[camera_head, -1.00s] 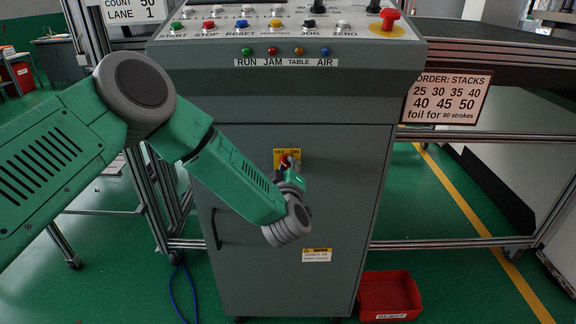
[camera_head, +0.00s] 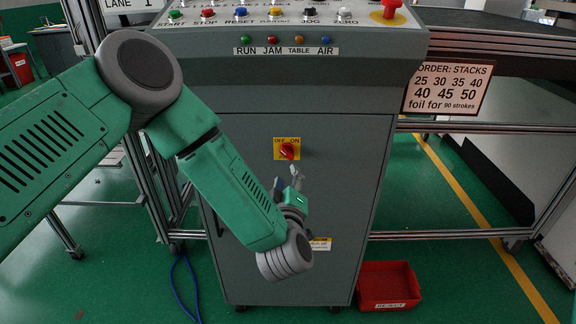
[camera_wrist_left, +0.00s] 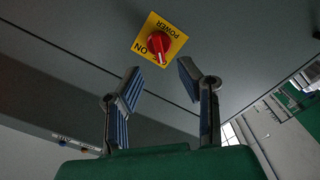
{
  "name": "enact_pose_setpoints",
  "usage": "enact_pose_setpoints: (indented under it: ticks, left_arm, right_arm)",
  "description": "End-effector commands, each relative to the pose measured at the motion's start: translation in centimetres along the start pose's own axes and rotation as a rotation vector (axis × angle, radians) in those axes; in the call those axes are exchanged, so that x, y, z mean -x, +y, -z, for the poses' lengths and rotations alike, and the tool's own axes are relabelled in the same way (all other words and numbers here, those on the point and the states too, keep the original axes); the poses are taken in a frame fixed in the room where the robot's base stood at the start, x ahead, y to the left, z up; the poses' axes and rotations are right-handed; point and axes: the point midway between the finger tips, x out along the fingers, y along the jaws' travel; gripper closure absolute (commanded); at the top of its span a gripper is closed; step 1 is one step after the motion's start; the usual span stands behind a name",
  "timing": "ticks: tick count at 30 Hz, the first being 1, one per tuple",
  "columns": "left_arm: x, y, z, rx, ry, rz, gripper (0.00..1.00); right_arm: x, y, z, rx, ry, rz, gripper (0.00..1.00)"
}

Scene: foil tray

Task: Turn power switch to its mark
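The power switch is a red knob (camera_head: 288,151) on a yellow plate marked OFF and ON, on the front of the grey cabinet. In the left wrist view the red knob (camera_wrist_left: 158,44) is unobstructed, just beyond the fingertips. My right gripper is not in view.
The grey cabinet (camera_head: 330,210) has a sloped button panel (camera_head: 300,38) above the switch. A red reject bin (camera_head: 388,284) stands on the floor at right. An order sign (camera_head: 448,88) hangs right of the cabinet.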

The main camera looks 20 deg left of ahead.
Motion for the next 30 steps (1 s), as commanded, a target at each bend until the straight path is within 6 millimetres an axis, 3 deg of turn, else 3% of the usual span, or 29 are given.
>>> enact_pose_setpoints:
  ticks: [6,17,20,23,25,27,30]
  left_arm:
    - [2.3,0.0,-0.1,0.002,-0.002,0.0,0.68]
    - [2.6,-0.1,-0.2,-0.001,-0.005,0.0,0.68]
    - [3.2,-1.1,-1.3,-0.039,-0.065,0.0,0.68]
    - [5.1,-4.1,-4.0,-0.139,-0.227,0.006,0.68]
    - [7.5,-7.4,-6.3,-0.242,-0.39,0.02,0.68]
    - [10.6,-11.4,-8.0,-0.355,-0.568,0.045,0.68]
    - [15.6,-17.1,-9.1,-0.508,-0.814,0.094,0.68]
  right_arm:
    - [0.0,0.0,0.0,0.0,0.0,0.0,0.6]
    - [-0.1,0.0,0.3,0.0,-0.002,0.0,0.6]
    - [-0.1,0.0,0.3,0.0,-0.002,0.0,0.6]
    - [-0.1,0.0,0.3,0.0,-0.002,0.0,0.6]
    - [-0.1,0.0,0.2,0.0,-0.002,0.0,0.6]
    - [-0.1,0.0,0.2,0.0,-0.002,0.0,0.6]
    - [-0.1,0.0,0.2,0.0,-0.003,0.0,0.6]
